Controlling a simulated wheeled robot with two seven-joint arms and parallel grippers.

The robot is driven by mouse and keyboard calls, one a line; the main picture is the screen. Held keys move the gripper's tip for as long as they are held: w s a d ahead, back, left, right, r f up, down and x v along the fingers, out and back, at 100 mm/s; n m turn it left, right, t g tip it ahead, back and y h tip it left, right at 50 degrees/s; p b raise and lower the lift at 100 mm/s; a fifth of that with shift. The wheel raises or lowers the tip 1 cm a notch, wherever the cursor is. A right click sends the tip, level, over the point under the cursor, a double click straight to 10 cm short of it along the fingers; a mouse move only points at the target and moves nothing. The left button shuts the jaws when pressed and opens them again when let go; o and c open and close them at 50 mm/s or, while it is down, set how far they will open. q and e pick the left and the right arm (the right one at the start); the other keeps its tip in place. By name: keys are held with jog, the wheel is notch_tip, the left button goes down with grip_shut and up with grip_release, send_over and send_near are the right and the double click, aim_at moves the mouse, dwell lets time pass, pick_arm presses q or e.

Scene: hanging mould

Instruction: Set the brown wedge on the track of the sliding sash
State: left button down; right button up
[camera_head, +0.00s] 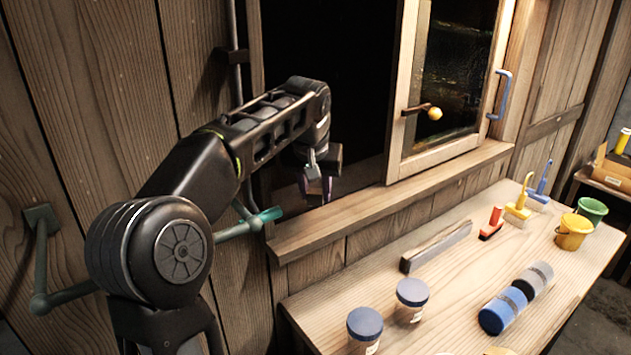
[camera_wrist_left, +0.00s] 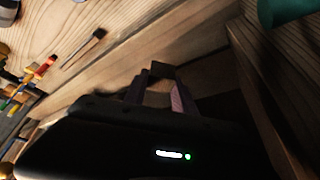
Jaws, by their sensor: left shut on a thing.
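The sliding sash (camera_head: 440,95) is a pale wooden frame with dark glass and a yellow knob. It stands at the right of the window opening, which is dark and open at its left. The wooden sill with the track (camera_head: 385,207) runs below it. My left gripper (camera_head: 316,190) hangs over the sill at the left part of the opening, left of the sash. In the left wrist view its fingers (camera_wrist_left: 155,95) are shut on a small brownish piece, seemingly the brown wedge (camera_wrist_left: 158,93); its shape is mostly hidden and dark. My right gripper is out of view.
A teal-ended lever (camera_head: 262,219) sticks out near my left arm, below the opening.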

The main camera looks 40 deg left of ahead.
aim_at(315, 205)
pick_arm(q)
jog(key=shift+f, duration=2)
jog(key=shift+f+b, duration=0.5)
jog(key=shift+f, duration=0.1)
jog(key=c, duration=0.9)
grip_release()
jog(key=shift+c, duration=0.2)
notch_tip(315, 205, up, 10)
